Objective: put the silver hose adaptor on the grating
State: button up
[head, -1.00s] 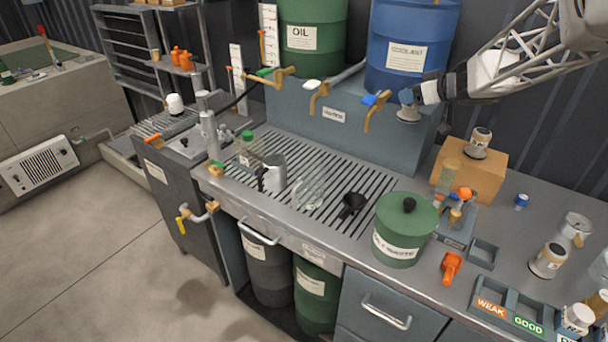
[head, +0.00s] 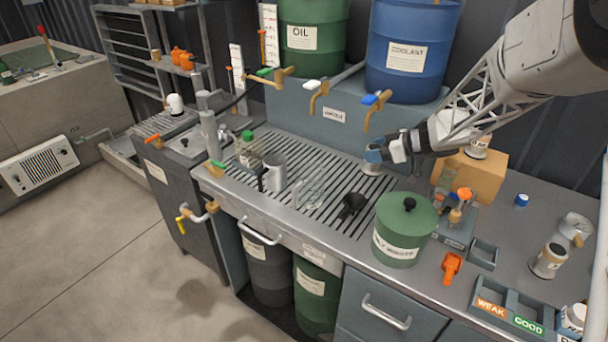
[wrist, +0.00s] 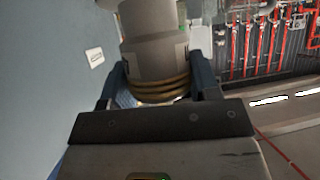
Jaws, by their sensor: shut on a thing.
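My gripper (head: 377,154) is shut on the silver hose adaptor (head: 372,168), whose lower part shows below the fingers in the head view. In the wrist view the adaptor (wrist: 155,58) is a grey cylinder with brass-coloured rings, between two blue finger pads. The grating (head: 318,167) is a slatted dark panel let into the metal counter. The adaptor appears at the grating's back right part, below the blue drum's tap. I cannot tell whether it touches the slats.
A grey mug (head: 274,172), a glass jug (head: 311,190) and a black funnel (head: 352,205) stand on the grating. A green lidded bin (head: 404,232) is in front of my gripper. Brass taps, including the blue-handled one (head: 375,107), overhang the back. Bare slats lie between funnel and back wall.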

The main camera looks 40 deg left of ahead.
jog(key=shift+a, duration=0.1)
jog(key=x, duration=1.1)
jog(key=shift+a+r, duration=0.1)
jog(key=shift+a, duration=0.05)
jog(key=shift+f+x, duration=0.25)
jog(key=shift+x, duration=2.2)
jog(key=o, duration=1.1)
jog(key=shift+f, duration=0.1)
